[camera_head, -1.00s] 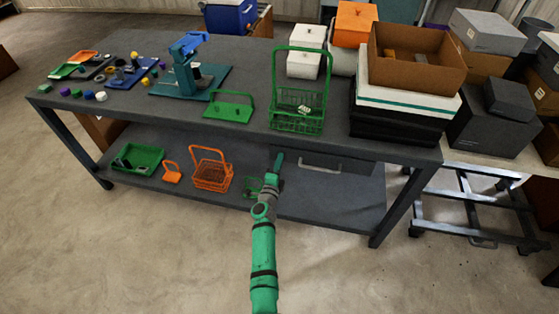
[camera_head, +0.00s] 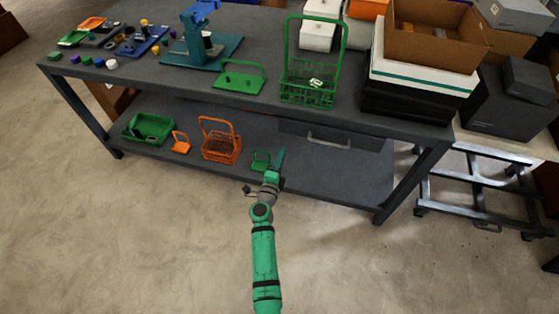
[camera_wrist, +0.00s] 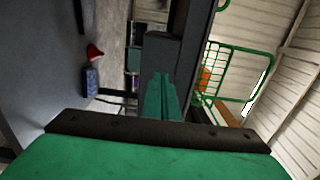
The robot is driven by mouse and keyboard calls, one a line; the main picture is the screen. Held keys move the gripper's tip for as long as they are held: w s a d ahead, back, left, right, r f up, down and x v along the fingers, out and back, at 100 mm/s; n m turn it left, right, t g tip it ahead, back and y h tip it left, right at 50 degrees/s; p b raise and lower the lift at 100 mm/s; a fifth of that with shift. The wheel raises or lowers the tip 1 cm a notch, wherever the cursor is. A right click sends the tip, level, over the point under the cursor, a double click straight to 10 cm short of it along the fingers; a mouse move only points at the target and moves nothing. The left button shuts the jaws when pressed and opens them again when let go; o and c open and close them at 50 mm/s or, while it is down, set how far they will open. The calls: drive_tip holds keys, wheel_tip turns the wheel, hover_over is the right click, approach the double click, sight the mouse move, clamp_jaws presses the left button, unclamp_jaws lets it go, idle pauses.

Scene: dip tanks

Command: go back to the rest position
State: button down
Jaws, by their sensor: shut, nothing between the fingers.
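My gripper (camera_head: 280,157) is at the end of my green arm in the head view. It is in front of the table's lower shelf, a little right of the small green holder (camera_head: 260,161). In the wrist view my gripper's fingers (camera_wrist: 160,95) are together with nothing between them. A green wire basket (camera_head: 308,88) with a tall handle and a few pale items in it stands on the tabletop, above and beyond my gripper. It shows tilted at the right of the wrist view (camera_wrist: 236,72).
The dark table (camera_head: 180,83) spans the view, with a grey drawer (camera_head: 330,141) under its top. An orange basket (camera_head: 220,147) and a green tray (camera_head: 147,130) are on the lower shelf. Cardboard and white boxes stand at right by a wheeled cart (camera_head: 480,185). Floor in front is clear.

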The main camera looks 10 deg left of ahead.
drive_tip(key=shift+s+a, duration=0.2)
drive_tip(key=shift+s, duration=1.15)
drive_tip(key=s+d+n+y, duration=0.1)
drive_tip(key=s+d+n, duration=0.4)
drive_tip(key=s, duration=0.8)
drive_tip(key=s+d+n+y, duration=0.1)
drive_tip(key=s+d+n, duration=0.4)
drive_tip(key=s, duration=0.7)
drive_tip(key=s+a+r+n+g, duration=0.1)
drive_tip(key=s+r+n, duration=0.3)
drive_tip(key=s, duration=0.7)
drive_tip(key=s+r+n+g, duration=0.1)
drive_tip(key=s+r+n, duration=0.4)
drive_tip(key=s, duration=0.7)
wheel_tip(320, 180, up, 2)
drive_tip(key=shift+s+a+r+n+y, duration=0.25)
drive_tip(key=shift+s+a+n+y, duration=0.05)
drive_tip(key=shift+a, duration=0.05)
